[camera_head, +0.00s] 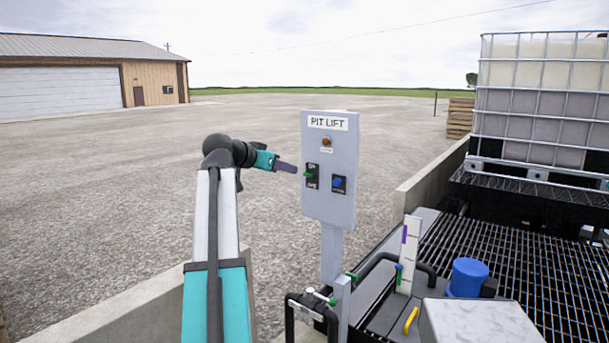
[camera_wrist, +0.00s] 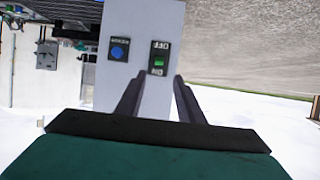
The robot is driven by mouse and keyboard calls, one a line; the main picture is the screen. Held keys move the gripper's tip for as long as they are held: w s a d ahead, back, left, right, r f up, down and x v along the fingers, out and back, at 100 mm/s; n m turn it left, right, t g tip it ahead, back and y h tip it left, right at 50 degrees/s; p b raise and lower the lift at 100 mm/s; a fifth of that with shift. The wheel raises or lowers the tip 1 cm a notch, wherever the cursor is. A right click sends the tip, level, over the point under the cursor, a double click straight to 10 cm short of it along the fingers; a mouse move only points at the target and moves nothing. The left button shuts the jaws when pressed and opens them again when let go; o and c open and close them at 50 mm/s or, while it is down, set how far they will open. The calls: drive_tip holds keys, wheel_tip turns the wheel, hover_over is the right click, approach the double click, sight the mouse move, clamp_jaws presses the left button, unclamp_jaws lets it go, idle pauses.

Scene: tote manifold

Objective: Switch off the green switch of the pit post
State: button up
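The pit post is a grey panel (camera_head: 341,205) marked PIT LIFT on a grey pole. Its green switch (camera_head: 308,175) sits on a black plate, with ON above and OFF below in the head view. My gripper (camera_head: 297,169) is just left of the plate in the head view. In the wrist view my gripper (camera_wrist: 157,80) has its two dark fingers apart, empty, with the switch ahead between the tips.
A blue button (camera_head: 338,183) is right of the switch, and an orange lamp (camera_head: 326,141) is above. Below stand black pipes with green handles (camera_head: 333,301), a blue cap (camera_head: 468,277) and a grating (camera_head: 540,270). A caged tote (camera_head: 545,95) stands right. Open gravel lies left.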

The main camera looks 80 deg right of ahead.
sight(305, 173)
drive_tip(key=p+x, duration=0.1)
drive_tip(key=x, duration=1)
drive_tip(key=shift+d+f, duration=0.1)
drive_tip(key=shift+d, duration=0.05)
drive_tip(key=shift+c, duration=0.2)
clamp_jaws()
drive_tip(key=shift+s+f, duration=0.1)
drive_tip(key=shift+b, duration=0.3)
